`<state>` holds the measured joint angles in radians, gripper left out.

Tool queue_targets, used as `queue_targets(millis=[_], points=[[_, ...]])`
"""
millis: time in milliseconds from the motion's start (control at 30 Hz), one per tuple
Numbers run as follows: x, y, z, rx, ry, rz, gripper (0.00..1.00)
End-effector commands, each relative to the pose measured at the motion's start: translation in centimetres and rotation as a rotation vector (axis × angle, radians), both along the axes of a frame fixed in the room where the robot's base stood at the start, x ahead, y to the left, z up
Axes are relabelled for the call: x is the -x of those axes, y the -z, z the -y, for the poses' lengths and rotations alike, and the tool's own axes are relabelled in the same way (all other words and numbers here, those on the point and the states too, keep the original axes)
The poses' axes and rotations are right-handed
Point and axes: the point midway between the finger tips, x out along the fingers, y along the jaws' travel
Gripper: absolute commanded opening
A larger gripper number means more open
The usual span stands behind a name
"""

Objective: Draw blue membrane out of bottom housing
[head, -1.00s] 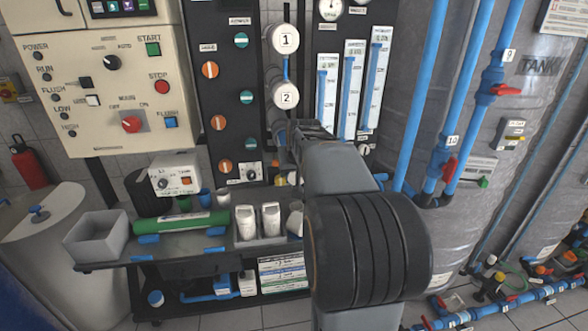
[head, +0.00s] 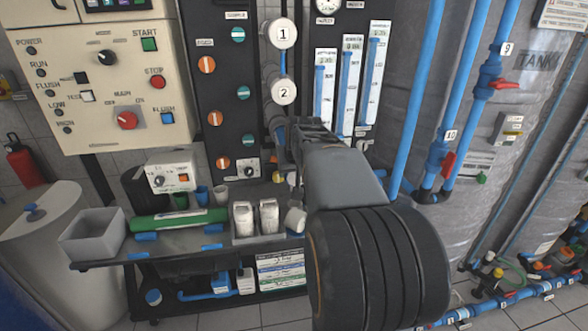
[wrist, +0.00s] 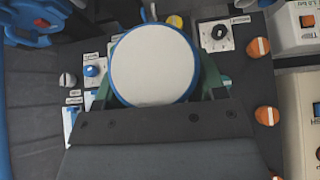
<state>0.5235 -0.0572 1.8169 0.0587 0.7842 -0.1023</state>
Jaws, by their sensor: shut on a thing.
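My gripper (wrist: 155,92) is shut on a round piece with a white end face and a blue rim, which I take as the end of the blue membrane (wrist: 153,62). Its green fingers lie on both sides of the piece in the wrist view. In the head view my gripper (head: 292,132) is in front of the column of housings, below the white caps marked 1 (head: 282,33) and 2 (head: 283,92). The bottom housing is mostly hidden behind my gripper. I cannot tell how much of the membrane is inside it.
A grey shelf (head: 190,255) at lower left holds a green cylinder (head: 178,221), a grey bin (head: 93,238) and white bottles (head: 268,216). Blue pipes (head: 418,90) and a grey tank (head: 520,140) stand on the right. A control panel (head: 110,90) is at left.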

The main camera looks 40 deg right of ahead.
Motion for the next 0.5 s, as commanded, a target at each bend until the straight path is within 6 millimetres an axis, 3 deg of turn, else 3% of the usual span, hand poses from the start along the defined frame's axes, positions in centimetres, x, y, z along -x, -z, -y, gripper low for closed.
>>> queue_targets(millis=[67,100,367,500], points=[[-0.04,-0.17,0.02,0.002,0.000,0.005,0.29],[-0.04,-0.16,0.02,0.002,0.000,0.005,0.68],[-0.02,-0.08,0.01,0.001,0.000,0.002,0.93],[-0.02,-0.05,0.00,0.000,0.000,0.001,0.94]])
